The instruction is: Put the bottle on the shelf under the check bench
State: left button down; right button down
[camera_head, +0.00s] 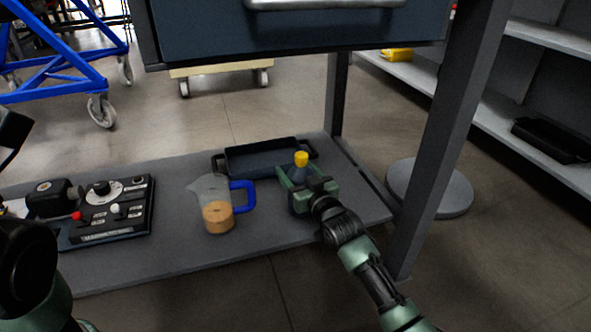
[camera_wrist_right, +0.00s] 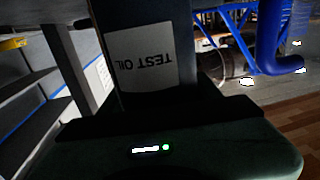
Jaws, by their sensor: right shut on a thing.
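The bottle (camera_head: 300,172) is dark blue with a yellow cap. It is upright over the right part of the grey lower shelf (camera_head: 275,237) of the bench. My right gripper (camera_head: 297,190) is shut around its body. I cannot tell whether the bottle's base touches the shelf, as the gripper hides it. In the right wrist view the bottle (camera_wrist_right: 138,95) fills the middle, its white label reading TEST OIL. Only dark parts of my left arm show at the left edge of the head view; its gripper is not seen.
A jug (camera_head: 217,208) with a blue handle stands left of the bottle. A dark tray (camera_head: 262,160) lies behind. A control box (camera_head: 112,208) is at the shelf's left. The bench leg (camera_head: 450,130) rises at the right, and a drawer (camera_head: 300,30) hangs above.

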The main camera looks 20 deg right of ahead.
jog(key=shift+f, duration=0.3)
jog(key=shift+c, duration=0.6)
grip_release()
